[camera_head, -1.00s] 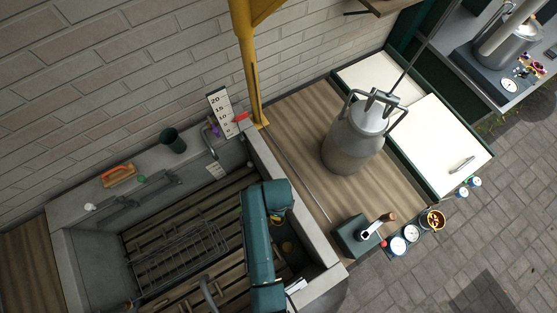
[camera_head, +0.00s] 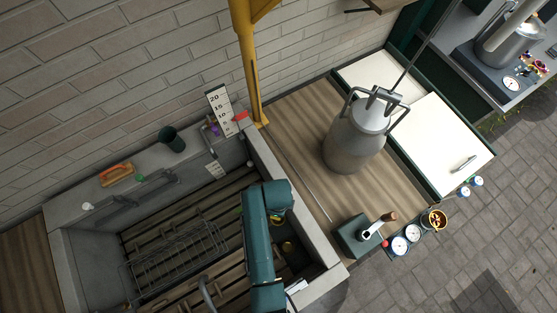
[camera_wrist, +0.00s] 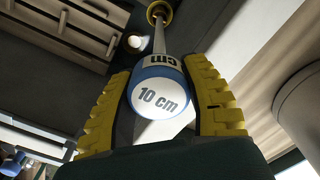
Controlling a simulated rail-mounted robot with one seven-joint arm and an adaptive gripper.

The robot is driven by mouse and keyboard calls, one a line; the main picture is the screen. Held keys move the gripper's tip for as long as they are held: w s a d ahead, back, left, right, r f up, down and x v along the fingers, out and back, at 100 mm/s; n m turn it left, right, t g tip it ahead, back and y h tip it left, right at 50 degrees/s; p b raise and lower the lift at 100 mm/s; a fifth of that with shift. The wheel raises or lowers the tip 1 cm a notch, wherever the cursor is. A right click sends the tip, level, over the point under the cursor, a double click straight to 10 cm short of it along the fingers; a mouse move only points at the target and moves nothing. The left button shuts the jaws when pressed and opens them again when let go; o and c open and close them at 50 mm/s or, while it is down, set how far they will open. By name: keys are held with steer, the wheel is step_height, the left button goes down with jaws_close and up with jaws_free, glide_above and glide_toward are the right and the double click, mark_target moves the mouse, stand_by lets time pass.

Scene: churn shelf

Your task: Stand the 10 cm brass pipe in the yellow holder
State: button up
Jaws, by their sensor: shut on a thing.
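In the wrist view, my gripper (camera_wrist: 160,105) has its two yellow ridged fingers shut on a piece with a blue-rimmed white end marked "10 cm" (camera_wrist: 160,98). A thin metal rod (camera_wrist: 159,38) runs from this piece away from the camera to a brass-yellow ring (camera_wrist: 160,12). I cannot tell whether the ring is the pipe's own end or the yellow holder. In the head view, my teal arm hangs over the right end of the sink and hides the gripper and the held piece. A small yellow round thing (camera_head: 287,247) shows beside the arm; I cannot tell what it is.
The stone sink (camera_head: 88,268) has wooden slats and a wire rack (camera_head: 180,262). A metal can (camera_head: 355,142) and a green box (camera_head: 356,238) stand on the wooden top to the right. A numbered scale (camera_head: 221,108) stands near the yellow post (camera_head: 246,50).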

steer(key=shift+f, duration=0.35)
steer(key=o, duration=1.7)
steer(key=shift+r+p, duration=4.25)
steer(key=shift+r, duration=0.25)
